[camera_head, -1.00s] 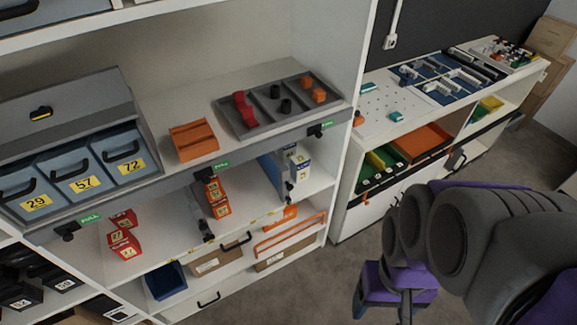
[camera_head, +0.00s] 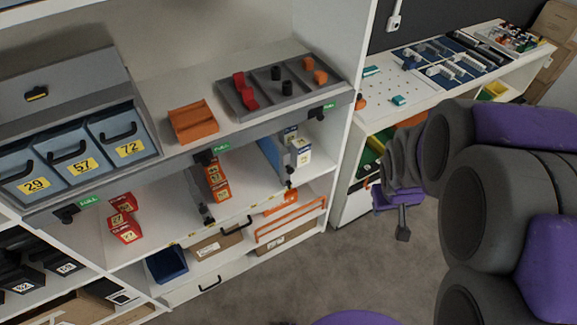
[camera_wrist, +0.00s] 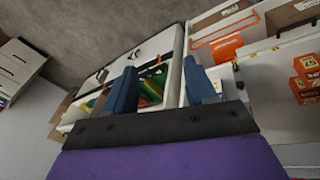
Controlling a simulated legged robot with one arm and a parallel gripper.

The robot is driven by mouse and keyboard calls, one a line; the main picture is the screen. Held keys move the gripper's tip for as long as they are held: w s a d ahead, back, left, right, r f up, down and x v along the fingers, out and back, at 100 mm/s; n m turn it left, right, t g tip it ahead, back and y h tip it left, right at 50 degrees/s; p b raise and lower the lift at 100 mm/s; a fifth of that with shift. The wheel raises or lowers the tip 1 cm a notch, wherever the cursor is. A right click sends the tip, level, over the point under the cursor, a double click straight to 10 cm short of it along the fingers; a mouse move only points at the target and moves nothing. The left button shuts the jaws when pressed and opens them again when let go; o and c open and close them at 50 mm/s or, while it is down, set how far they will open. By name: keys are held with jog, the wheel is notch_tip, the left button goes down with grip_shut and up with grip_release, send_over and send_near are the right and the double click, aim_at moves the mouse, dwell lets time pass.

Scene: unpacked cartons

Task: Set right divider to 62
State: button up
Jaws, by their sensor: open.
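The right divider (camera_head: 271,158) looks like a bluish upright panel on the middle shelf of the white unit, left of white-and-blue boxes (camera_head: 300,150). A dark clip shows at its front edge. The left divider (camera_head: 199,194) is a grey panel beside stacked red-orange boxes (camera_head: 217,178). A yellow-marked strip runs along the shelf front (camera_head: 240,219); its numbers are too small to read. My gripper (camera_head: 403,226) hangs right of the shelf, apart from both dividers. In the wrist view my gripper (camera_wrist: 160,78) is open and empty, its two blue fingers spread.
Above are blue bins (camera_head: 76,158) marked 29, 57, 72, an orange tray (camera_head: 193,122) and a grey divided tray (camera_head: 245,108). A blue bin (camera_head: 166,264) and cartons lie below. A white workbench (camera_head: 385,95) stands right. The floor (camera_head: 350,265) before the shelf is clear.

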jog(key=w+f+n+t, duration=0.3)
jog(key=w+f, duration=0.6)
jog(key=w, duration=0.3)
jog(key=n+t+y+b, duration=0.2)
jog(key=t+y+b, duration=0.2)
jog(key=t+y, duration=0.65)
send_near(292, 173)
jog(key=shift+g+y, duration=0.65)
jog(key=shift+y, duration=0.1)
jog(key=b+x, duration=0.1)
jog(key=x, duration=0.7)
jog(key=b+x, duration=0.1)
jog(key=x, duration=0.3)
jog(key=shift+w+d+r+b, duration=0.15)
jog(key=shift+w+r+b, duration=0.2)
jog(key=shift+w, duration=0.15)
jog(key=shift+c, duration=0.2)
grip_shut()
